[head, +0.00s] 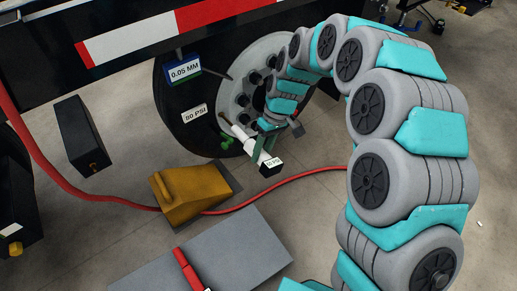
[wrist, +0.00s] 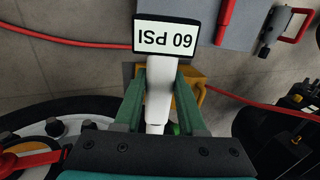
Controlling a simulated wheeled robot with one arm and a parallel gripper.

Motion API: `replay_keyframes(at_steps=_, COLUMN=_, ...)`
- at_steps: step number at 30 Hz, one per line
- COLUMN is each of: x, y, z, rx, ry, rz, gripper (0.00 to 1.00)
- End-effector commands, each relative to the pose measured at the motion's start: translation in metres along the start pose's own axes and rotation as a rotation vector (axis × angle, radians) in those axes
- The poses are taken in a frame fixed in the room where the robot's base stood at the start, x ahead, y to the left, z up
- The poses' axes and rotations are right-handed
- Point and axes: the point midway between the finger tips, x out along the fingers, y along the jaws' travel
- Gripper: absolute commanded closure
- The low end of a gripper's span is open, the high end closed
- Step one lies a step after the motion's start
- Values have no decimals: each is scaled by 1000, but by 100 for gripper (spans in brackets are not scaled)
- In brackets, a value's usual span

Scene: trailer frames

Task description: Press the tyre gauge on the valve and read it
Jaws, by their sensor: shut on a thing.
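The tyre gauge (head: 241,133) is a white rod with a dark end block showing a white display; in the wrist view its display (wrist: 166,38) appears upside down and reads 60 PSI. My gripper (head: 262,147) is shut on the gauge's white body, its green fingers (wrist: 161,92) on either side. The gauge's far end points at the wheel (head: 213,108), near the rim. A small green part (head: 227,143) sits just below the gauge; I cannot tell whether it is the valve. Whether the gauge touches the valve is hidden.
A PSI tag (head: 195,113) and a 0.05 MM tag (head: 186,70) are at the tyre. A yellow wheel chock (head: 190,192) stands on the floor beside a red hose (head: 292,178). A grey surface (head: 225,250) with a red tool (head: 190,270) is in front.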

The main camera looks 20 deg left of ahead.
Motion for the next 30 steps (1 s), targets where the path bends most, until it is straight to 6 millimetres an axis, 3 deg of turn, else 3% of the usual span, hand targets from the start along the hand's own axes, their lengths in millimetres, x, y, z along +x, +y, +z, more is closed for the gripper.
replay_keyframes(at_steps=22, x=-1, y=1, z=40, rx=0, ry=5, rz=2, gripper=100)
replay_keyframes(at_steps=30, x=-1, y=0, z=44, rx=-1, ry=4, rz=2, gripper=100)
